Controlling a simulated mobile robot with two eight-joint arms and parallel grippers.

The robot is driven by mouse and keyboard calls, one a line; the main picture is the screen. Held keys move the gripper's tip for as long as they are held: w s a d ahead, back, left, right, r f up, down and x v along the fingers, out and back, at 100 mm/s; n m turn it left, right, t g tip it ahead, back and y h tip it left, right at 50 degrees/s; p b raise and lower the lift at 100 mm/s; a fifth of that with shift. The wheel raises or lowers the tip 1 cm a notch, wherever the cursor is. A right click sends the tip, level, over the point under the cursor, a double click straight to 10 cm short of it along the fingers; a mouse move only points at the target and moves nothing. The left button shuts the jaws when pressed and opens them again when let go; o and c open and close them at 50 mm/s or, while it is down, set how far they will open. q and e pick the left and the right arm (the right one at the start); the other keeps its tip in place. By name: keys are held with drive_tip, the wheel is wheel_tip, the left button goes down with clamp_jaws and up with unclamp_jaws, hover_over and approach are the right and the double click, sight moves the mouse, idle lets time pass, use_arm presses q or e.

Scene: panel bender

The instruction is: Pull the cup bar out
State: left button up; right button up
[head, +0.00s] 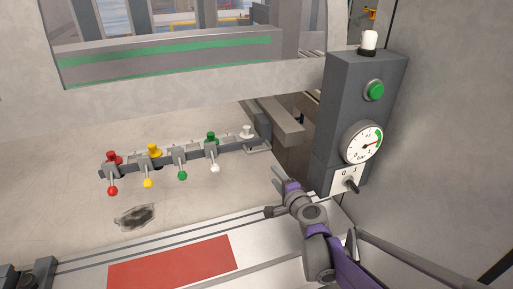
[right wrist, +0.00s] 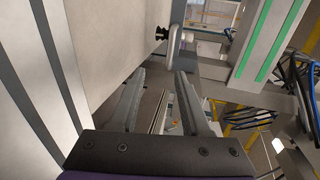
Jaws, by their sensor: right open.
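The cup bar (head: 228,153) is a dark grey bar across the pale panel in the head view. It carries red, yellow, green and white knobs with ball-ended levers below. A pale handle loop (head: 258,151) is at its right end. In the right wrist view a pale handle (right wrist: 174,45) and a black knob (right wrist: 161,33) show beyond the fingertips. My right gripper (head: 272,191) is open and empty, below and right of the bar's right end, not touching it. The right wrist view shows its two fingers (right wrist: 160,78) apart. My left gripper is not in view.
A dark control box (head: 345,110) with a green button, gauge and switch stands right of the bar, close to my right arm. A red plate (head: 172,262) lies on the pale bed below. A dark smudge (head: 134,216) marks the panel.

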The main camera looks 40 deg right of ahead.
sight(260, 151)
drive_tip(key=x, duration=0.4)
drive_tip(key=r+x, duration=0.1)
drive_tip(key=x, duration=0.4)
drive_tip(key=r+x, duration=0.1)
drive_tip(key=x, duration=0.4)
drive_tip(key=shift+w+d+r, duration=0.1)
drive_tip(key=shift+w+r, duration=0.05)
drive_tip(key=shift+w, duration=0.3)
drive_tip(key=shift+w+d, duration=0.15)
drive_tip(key=shift+w, duration=0.5)
drive_tip(key=shift+c, duration=0.3)
clamp_jaws()
